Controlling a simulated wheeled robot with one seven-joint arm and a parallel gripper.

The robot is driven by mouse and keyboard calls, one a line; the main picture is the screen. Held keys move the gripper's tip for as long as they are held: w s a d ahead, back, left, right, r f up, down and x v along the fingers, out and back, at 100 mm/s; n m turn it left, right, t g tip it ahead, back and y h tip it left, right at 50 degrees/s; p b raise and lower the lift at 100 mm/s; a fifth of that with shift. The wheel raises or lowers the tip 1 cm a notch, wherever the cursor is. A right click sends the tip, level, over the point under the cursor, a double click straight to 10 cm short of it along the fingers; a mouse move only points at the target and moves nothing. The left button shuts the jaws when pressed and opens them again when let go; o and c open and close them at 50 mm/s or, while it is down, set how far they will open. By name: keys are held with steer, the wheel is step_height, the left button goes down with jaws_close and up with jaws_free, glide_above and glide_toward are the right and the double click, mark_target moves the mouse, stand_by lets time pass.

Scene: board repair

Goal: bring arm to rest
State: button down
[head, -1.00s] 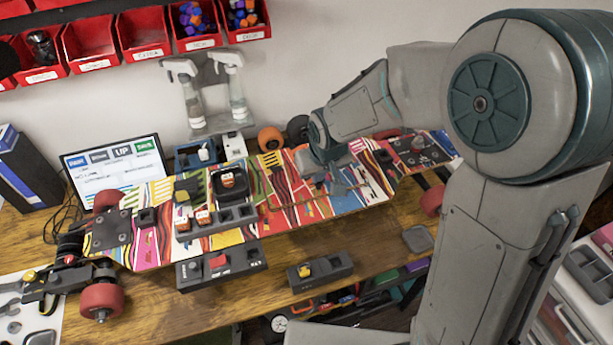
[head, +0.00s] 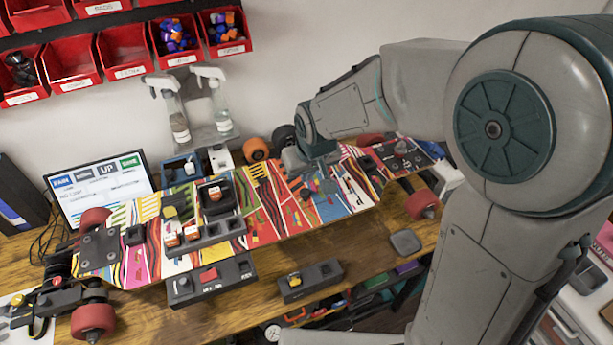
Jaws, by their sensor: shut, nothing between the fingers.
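My arm reaches in from the right over the colourful board (head: 345,205), a skateboard deck with red wheels lying across the wooden bench. My gripper (head: 322,190) points down above the right half of the deck, with its fingers small and partly lost against the bright pattern. It is shut and holds nothing. I cannot tell how high its tips are above the deck. Small orange-white and yellow parts sit on the left half of the deck in a dark holder (head: 212,236).
A dark module (head: 211,281) with a red button and another dark block (head: 309,281) stand at the bench front. A screen (head: 99,188) and spray bottles (head: 216,100) stand behind. Red bins (head: 125,52) hang on the wall. The bench (head: 160,322) has bare wood in front.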

steer(key=s+v, duration=0.1)
steer(key=v, duration=0.7)
steer(key=s+d+m+h, duration=0.1)
steer(key=s+d+m, duration=0.4)
steer(key=s+d, duration=0.8)
steer(key=d+f, duration=0.1)
steer(key=d, duration=0.3)
steer(key=shift+s+d+h, duration=0.2)
steer(key=shift+d+h, duration=0.1)
